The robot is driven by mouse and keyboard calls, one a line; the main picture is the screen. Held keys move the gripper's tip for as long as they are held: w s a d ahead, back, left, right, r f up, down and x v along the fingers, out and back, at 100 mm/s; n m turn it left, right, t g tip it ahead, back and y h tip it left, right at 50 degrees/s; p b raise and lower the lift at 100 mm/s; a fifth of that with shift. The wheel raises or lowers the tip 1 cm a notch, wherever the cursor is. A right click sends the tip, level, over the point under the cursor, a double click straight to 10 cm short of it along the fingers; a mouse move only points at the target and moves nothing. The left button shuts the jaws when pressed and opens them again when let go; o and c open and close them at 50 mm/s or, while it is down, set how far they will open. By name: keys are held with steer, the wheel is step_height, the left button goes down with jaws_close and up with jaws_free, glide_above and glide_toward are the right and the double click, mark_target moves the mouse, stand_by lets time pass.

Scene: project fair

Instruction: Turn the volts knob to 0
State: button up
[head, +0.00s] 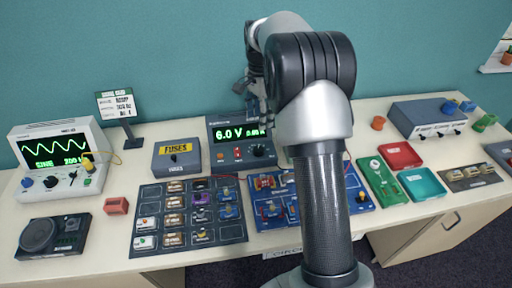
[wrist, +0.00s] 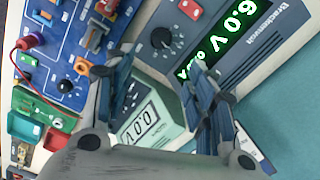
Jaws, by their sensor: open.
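The bench power supply (head: 228,134) stands at the back of the table with a green display of 6.0 V. Its dark round knob (head: 259,150) is below the display at the right, and it shows in the wrist view (wrist: 162,38) above the fingers. I cannot read a label on the knob. My gripper (wrist: 155,82) is open with nothing between its fingertips, apart from the knob. In the head view my gripper (head: 256,98) hangs just above the supply, partly hidden by my arm.
A meter (wrist: 148,122) reading 0.0 shows between my fingers in the wrist view. A blue circuit board (head: 272,222) and a dark parts tray (head: 148,190) lie in front. A fuses box (head: 176,155) stands left of the supply. My arm hides the area to its right.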

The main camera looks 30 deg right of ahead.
mark_target(258, 149)
step_height(258, 149, down, 14)
steer(key=b, duration=0.4)
steer(key=shift+a, duration=0.15)
steer(key=c, duration=1.1)
